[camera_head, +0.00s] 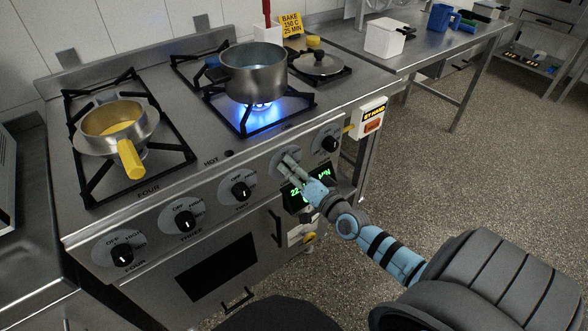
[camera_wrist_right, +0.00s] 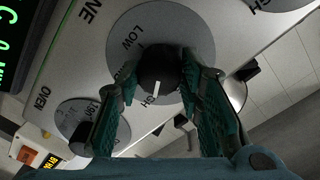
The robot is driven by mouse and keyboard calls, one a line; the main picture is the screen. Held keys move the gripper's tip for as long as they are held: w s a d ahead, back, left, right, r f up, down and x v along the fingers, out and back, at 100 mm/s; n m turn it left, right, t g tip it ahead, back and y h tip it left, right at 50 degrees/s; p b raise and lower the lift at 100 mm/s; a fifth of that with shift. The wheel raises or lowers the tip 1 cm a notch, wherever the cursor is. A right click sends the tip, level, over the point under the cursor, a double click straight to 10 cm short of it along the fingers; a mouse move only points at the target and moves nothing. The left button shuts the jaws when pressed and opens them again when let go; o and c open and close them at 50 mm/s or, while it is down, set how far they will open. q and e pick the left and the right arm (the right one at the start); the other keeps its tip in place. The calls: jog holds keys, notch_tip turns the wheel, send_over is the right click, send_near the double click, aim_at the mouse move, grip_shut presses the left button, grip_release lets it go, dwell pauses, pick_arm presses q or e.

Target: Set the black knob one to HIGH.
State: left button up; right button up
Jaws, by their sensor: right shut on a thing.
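Black knob one (camera_wrist_right: 157,66) sits on a round grey dial (camera_wrist_right: 128,22) marked LOW and HIGH. In the right wrist view, its white pointer mark points down toward the partly hidden HIGH lettering. My right gripper (camera_wrist_right: 160,72) is shut on this knob, with one finger on each side of it. In the head view my right gripper (camera_head: 290,165) is at the stove front and hides most of the knob. A blue flame (camera_head: 262,110) burns under a steel pot (camera_head: 254,73). My left gripper is not in view.
The oven knob (camera_head: 330,143) is close to the right of my gripper. Knobs two (camera_head: 240,191), three (camera_head: 184,220) and four (camera_head: 121,256) line the panel to the left. A yellow-handled pan (camera_head: 130,157) stands on the left burner. A green display (camera_head: 297,199) is below my gripper.

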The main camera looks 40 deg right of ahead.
dwell(0.5)
jog(key=o, duration=1.2)
jog(key=shift+c, duration=0.2)
jog(key=s, duration=1.2)
jog(key=shift+a+r, duration=0.2)
jog(key=shift+a, duration=0.05)
jog(key=shift+f, duration=0.1)
